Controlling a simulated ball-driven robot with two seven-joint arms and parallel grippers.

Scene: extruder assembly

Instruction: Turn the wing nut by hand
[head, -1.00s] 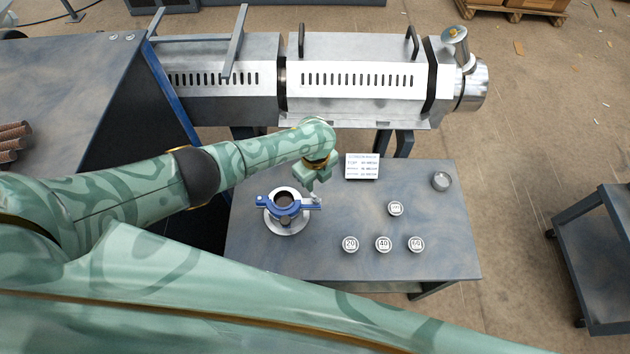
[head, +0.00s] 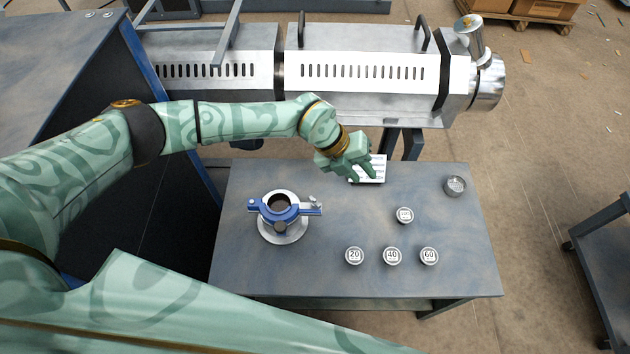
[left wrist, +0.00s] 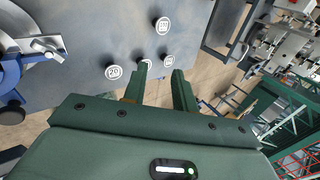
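The blue clamp (head: 280,208) sits around a metal ring on a round flange on the grey table. Its wing nut (head: 313,207) sticks out on the clamp's right side. In the left wrist view the wing nut (left wrist: 47,48) shows at the left edge, beside the partly cut-off blue clamp (left wrist: 12,72). My left gripper (head: 369,174) is above the table's back, right of the clamp and in front of the white label card (head: 378,172). In the left wrist view its fingers (left wrist: 160,72) are apart with nothing held. My right gripper is out of view.
Several round labelled pucks (head: 392,256) stand on the table, right of the clamp. A small round metal container (head: 455,185) is near the right edge. The extruder barrel (head: 360,75) runs behind the table. A dark cart (head: 600,255) stands far right.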

